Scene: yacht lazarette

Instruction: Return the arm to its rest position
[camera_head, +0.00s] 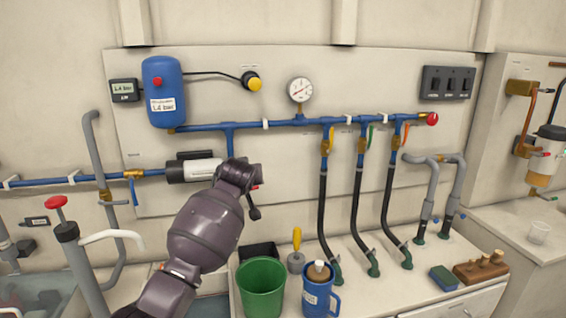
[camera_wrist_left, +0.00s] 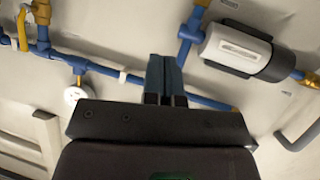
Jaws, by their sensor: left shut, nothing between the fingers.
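My left arm (camera_head: 205,230) is dark purple and rises from the lower left of the head view. Its left gripper (camera_head: 254,212) is in front of the wall panel, just right of the white and black pump. In the left wrist view the two fingers (camera_wrist_left: 165,68) are together and empty, pointing toward the wall with its blue pipes. The head view shows the gripper small and partly turned away. My right gripper is in neither view.
The pump (camera_head: 192,170) and blue pipe (camera_head: 300,122) are close behind the arm. Below stand a green bucket (camera_head: 262,290), a blue mug (camera_head: 322,296) and a yellow-handled tool (camera_head: 296,250). Black hoses (camera_head: 356,215) hang to the right. A red-handled hand pump (camera_head: 75,250) stands at left.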

